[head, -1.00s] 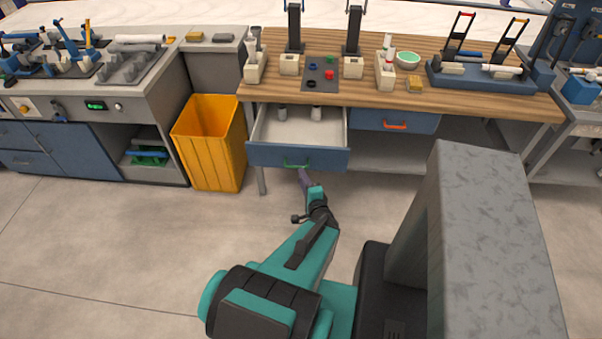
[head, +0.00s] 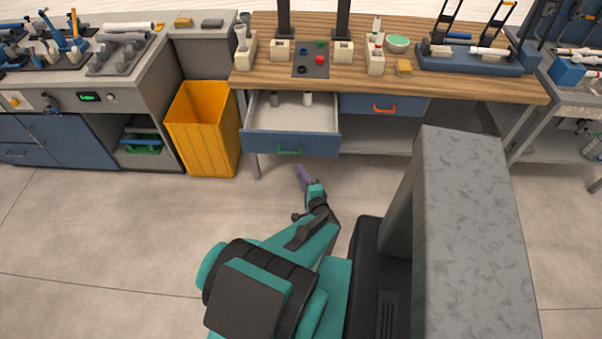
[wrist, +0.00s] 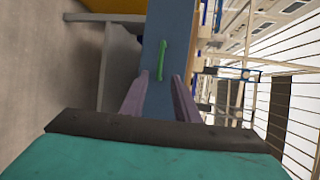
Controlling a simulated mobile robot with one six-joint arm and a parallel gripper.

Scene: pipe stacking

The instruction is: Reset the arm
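My gripper (head: 304,177) is in front of and below the open drawer in the head view, apart from it, over bare floor. In the wrist view, the two purple fingers of my gripper (wrist: 161,76) stand apart with nothing held between them. The blue drawer front with its green handle (wrist: 162,60) shows beyond the fingers. My teal arm reaches forward in the lower middle of the head view.
The pulled-out drawer (head: 291,144) holds two small cylinders. A yellow bin (head: 203,128) stands to its left. The wooden workbench (head: 440,83) carries pipe stands and a blue rack (head: 472,60). The floor around my arm is clear.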

